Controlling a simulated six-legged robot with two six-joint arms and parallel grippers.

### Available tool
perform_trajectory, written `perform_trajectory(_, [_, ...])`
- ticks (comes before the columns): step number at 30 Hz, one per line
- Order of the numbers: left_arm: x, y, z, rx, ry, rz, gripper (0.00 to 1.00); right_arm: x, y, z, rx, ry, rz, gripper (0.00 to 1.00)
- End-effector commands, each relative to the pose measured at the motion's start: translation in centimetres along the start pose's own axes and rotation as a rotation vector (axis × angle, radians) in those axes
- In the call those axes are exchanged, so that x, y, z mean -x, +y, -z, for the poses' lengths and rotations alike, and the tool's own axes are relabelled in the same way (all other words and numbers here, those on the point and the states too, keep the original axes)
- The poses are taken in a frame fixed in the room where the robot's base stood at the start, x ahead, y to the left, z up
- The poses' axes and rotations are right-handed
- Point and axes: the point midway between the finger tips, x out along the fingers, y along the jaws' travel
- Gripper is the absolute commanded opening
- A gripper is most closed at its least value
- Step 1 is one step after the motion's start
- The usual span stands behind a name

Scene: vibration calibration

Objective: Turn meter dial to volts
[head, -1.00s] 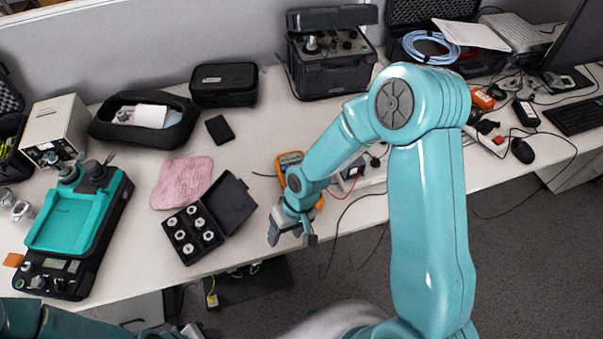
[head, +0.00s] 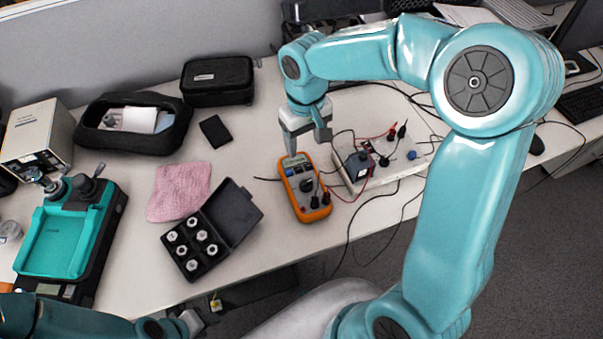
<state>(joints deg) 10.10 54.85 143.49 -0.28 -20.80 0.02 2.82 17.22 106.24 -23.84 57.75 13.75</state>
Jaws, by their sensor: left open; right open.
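An orange multimeter (head: 304,188) lies face up on the white bench near its front edge. Its dark round dial (head: 307,185) sits mid-face, with leads plugged in below; the dial's setting is too small to read. My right gripper (head: 308,147) is open and empty, pointing down above the top end of the meter, apart from the dial. My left gripper (head: 192,322) is low in the picture, in front of the bench edge, far from the meter, and holds nothing that I can see.
A white terminal box (head: 378,170) with leads stands right of the meter. Left of it are an open black case of weights (head: 205,240), a pink cloth (head: 180,190) and a teal-topped device (head: 65,235). Black cases (head: 218,82) stand behind. Cables trail over the front edge.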

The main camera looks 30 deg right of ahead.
Motion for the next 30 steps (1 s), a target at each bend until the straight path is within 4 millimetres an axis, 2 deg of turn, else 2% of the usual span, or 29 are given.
perform_trajectory(5, [0.0, 0.0, 0.0, 0.0, -0.001, 0.0, 0.43, -1.9, 0.1, -0.5, -0.002, -0.007, -0.003, 0.63])
perform_trajectory(15, [0.0, 0.0, 0.0, 0.0, -0.001, 0.0, 0.43, -10.0, 0.0, -0.8, 0.001, -0.009, -0.001, 0.63])
perform_trajectory(21, [-0.1, 0.0, 0.0, 0.0, -0.001, 0.0, 0.43, -14.0, -0.1, -0.7, 0.0, -0.006, 0.002, 0.63])
perform_trajectory(25, [-0.1, 0.0, 0.0, 0.0, -0.001, 0.0, 0.43, -15.5, 0.0, -0.5, 0.0, -0.004, 0.0, 0.63])
perform_trajectory(30, [-0.1, 0.0, 0.0, 0.0, -0.001, 0.0, 0.43, -16.2, 0.0, -0.3, -0.001, -0.002, 0.0, 0.63])
